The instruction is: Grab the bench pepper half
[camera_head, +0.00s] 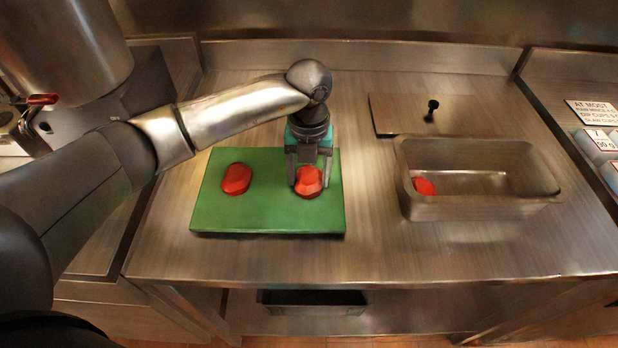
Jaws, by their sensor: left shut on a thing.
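A red pepper half (309,182) is at the right side of the green cutting board (265,216) on the steel bench. My left gripper (309,178) points down over it, with a finger on each side, and is shut on it. I cannot tell whether this pepper half still touches the board. A second red pepper half (236,179) lies on the left side of the board, apart from the gripper. A third red piece (424,186) lies inside the steel pan at the right. My right gripper is not in view.
The open steel pan (480,208) stands right of the board. A flat lid with a black knob (431,108) lies behind it. Signs and small containers (600,140) are at the far right. Bare bench lies between board and pan. A dark tray (312,302) sits below the bench.

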